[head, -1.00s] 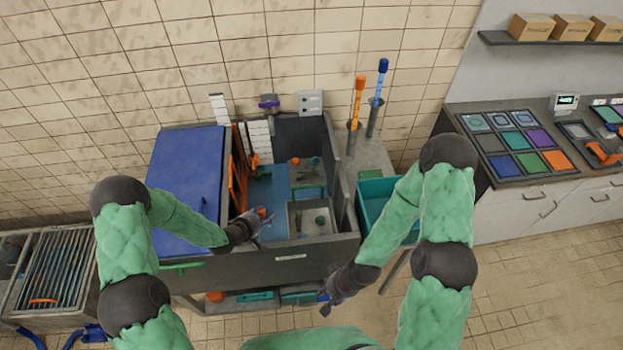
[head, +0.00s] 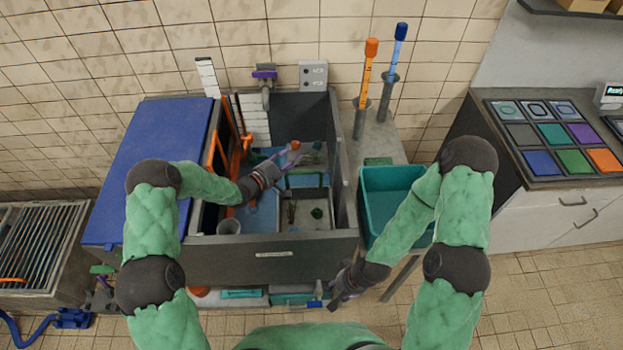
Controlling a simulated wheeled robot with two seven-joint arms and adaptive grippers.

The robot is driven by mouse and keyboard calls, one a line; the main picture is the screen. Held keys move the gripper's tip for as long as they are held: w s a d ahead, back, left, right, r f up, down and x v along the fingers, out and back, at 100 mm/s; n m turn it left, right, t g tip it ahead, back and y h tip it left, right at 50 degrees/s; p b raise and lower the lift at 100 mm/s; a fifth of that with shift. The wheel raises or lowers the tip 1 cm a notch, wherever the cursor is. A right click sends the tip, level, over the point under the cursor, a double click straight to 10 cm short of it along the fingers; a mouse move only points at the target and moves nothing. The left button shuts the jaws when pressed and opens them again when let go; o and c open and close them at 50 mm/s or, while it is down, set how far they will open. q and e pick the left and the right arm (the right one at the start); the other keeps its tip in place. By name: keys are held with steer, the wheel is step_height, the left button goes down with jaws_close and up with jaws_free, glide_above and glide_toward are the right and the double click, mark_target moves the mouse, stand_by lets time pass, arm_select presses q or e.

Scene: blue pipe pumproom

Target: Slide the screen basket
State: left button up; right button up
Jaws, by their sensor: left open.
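The open grey tank (head: 205,262) stands in front of me. Inside it on the right are two tray-like compartments holding dark debris. The far one has a green bar (head: 305,181) along its near edge. The near one (head: 318,222) is light grey, with a dark green lump in it. I cannot tell for sure which is the screen basket. My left gripper (head: 291,157) is open and reaches into the tank, its fingers over the left side of the far compartment. Contact cannot be made out. My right gripper (head: 338,298) hangs in front of the tank, away from the compartments.
A blue lid (head: 150,165) covers the tank's left part, with an orange frame (head: 215,165) beside it. A teal bin (head: 385,180) is on the right. Orange (head: 368,75) and blue (head: 396,60) handled tools stand behind it.

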arm_select(q)
steer(key=b, duration=1.3)
glide_toward(306, 173)
steer(key=x, duration=0.3)
steer(key=shift+b+x, duration=1.2)
steer(key=shift+x, duration=2.8)
jaws_close()
